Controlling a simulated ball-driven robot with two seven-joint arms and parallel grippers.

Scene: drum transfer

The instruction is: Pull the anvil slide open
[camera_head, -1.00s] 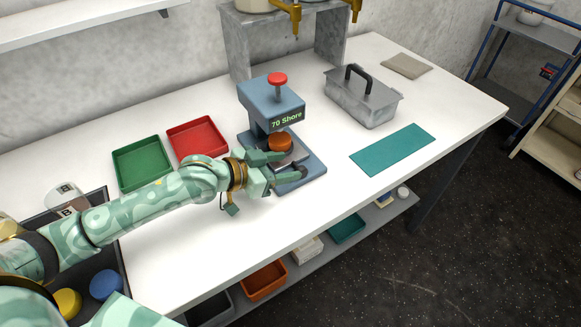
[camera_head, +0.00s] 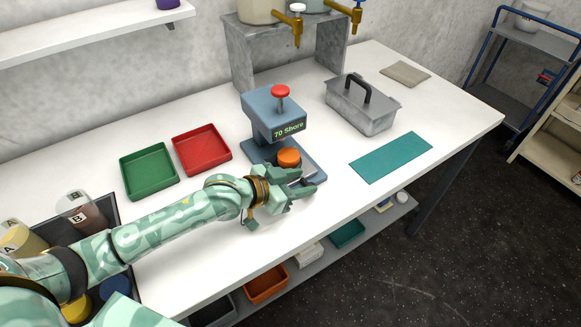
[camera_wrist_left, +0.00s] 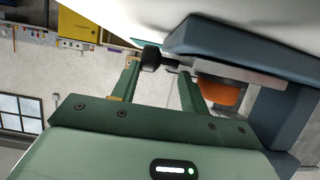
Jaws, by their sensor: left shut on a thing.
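The blue-grey tester (camera_head: 275,118) stands on the bench with a red button on top and a display reading "70 Shore". Its metal anvil slide (camera_wrist_left: 240,72) carries an orange puck (camera_head: 289,157), which also shows in the left wrist view (camera_wrist_left: 220,92). The slide sticks out toward the front of the tester's base. My left gripper (camera_head: 305,182) is at the front of the slide, shut on its black handle knob (camera_wrist_left: 152,58). The fingers partly hide the handle in the head view. My right gripper is out of view.
A green tray (camera_head: 149,193) and a red tray (camera_head: 202,170) lie left of the tester. A lidded metal box (camera_head: 362,123) and a teal mat (camera_head: 391,157) lie to the right. A bin with jars (camera_head: 118,205) is at the lower left. The bench front is clear.

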